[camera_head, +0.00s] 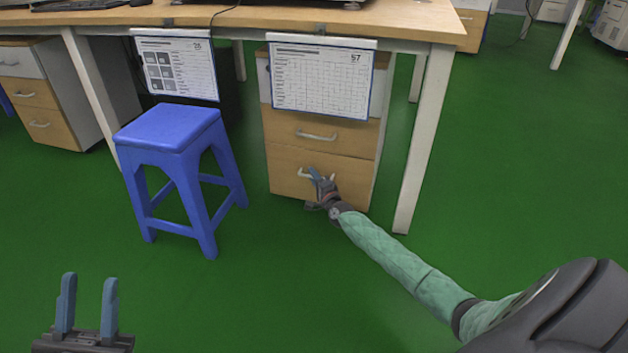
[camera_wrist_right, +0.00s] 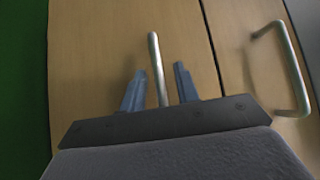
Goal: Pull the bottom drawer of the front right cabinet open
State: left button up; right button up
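The front right cabinet (camera_head: 283,119) stands under the desk. Its wooden bottom drawer (camera_head: 285,180) looks flush with the cabinet front, and its metal handle (camera_head: 303,174) is partly hidden by my right gripper (camera_head: 317,174). In the right wrist view the bottom drawer (camera_wrist_right: 90,55) fills the left and middle, and its bar handle (camera_wrist_right: 154,60) lies between the two blue fingers of my right gripper (camera_wrist_right: 157,82). Gaps show on both sides of the bar, so the fingers are open around it. My left gripper (camera_head: 88,295) is open and empty at the lower left.
The middle drawer's handle (camera_head: 316,136) is above; it also shows in the right wrist view (camera_wrist_right: 285,68). A blue stool (camera_head: 170,130) stands left of the cabinet. A white desk leg (camera_head: 425,140) is close on the right. Green floor (camera_head: 270,270) in front is clear.

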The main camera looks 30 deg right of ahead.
grip_shut()
jog(key=shift+s+a, duration=0.1)
jog(key=shift+a, duration=0.05)
